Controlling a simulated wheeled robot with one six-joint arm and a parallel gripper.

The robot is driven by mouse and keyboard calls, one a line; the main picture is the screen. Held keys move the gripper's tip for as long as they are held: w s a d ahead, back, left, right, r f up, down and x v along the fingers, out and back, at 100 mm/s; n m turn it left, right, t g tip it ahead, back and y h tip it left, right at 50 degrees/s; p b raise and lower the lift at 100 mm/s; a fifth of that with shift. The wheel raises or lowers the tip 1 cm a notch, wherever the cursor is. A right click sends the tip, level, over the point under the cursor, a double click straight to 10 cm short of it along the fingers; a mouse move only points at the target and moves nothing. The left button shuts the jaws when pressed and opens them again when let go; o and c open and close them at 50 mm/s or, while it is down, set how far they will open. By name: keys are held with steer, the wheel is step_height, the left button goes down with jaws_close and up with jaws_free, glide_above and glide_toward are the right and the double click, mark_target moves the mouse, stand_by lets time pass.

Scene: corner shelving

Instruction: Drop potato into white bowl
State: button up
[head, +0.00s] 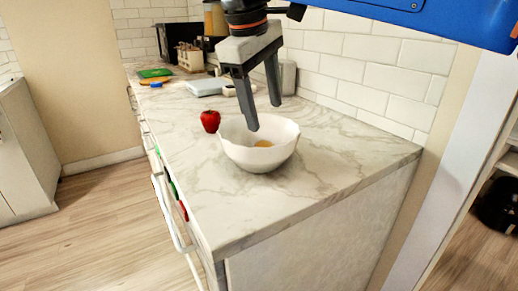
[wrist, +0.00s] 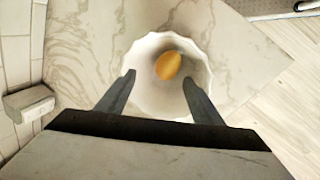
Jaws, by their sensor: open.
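The white bowl (head: 259,155) stands upright on the marble counter, near its right end in the head view. In the wrist view the potato (wrist: 168,66) lies in the bowl (wrist: 143,55), apart from my fingers. My gripper (head: 263,115) is open and empty above the bowl, pointing down, with its fingers spread. In the wrist view my gripper (wrist: 158,82) has one finger on each side of the bowl's near part.
A red apple (head: 210,121) sits just left of the bowl on the marble counter (head: 330,145). A pale blue-white box (head: 206,86), a green board (head: 155,73) and a dark appliance (head: 172,38) stand farther back. The tiled wall (head: 375,55) runs along the right.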

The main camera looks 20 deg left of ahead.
steer(key=v, duration=1.4)
steer(key=shift+r, duration=0.1)
steer(key=w+d+f+m, duration=0.2)
steer(key=d+f, duration=0.3)
steer(key=d, duration=0.5)
steer(key=w+d+f+m, duration=0.25)
steer(key=d+f, duration=0.35)
steer(key=d, duration=0.3)
steer(key=w+d+f+m, duration=0.2)
steer(key=d+f, duration=0.3)
steer(key=d, duration=0.5)
steer(key=s+d+f+m, duration=0.2)
steer(key=s+d+f, duration=0.2)
steer(key=f, duration=0.5)
steer(key=s+d+f+m+t, duration=0.1)
steer(key=s+d+f+m, duration=0.2)
steer(key=s+d+f, duration=0.2)
steer(key=s+d+f+m+y, duration=0.1)
steer(key=s+d+f+m, duration=0.2)
steer(key=d+f, duration=0.5)
step_height(320, 180, down, 5)
steer(key=shift+s+d+f+t, duration=0.1)
steer(key=shift+s+d+t, duration=0.15)
steer(key=shift+s, duration=0.65)
steer(key=shift+a, duration=0.1)
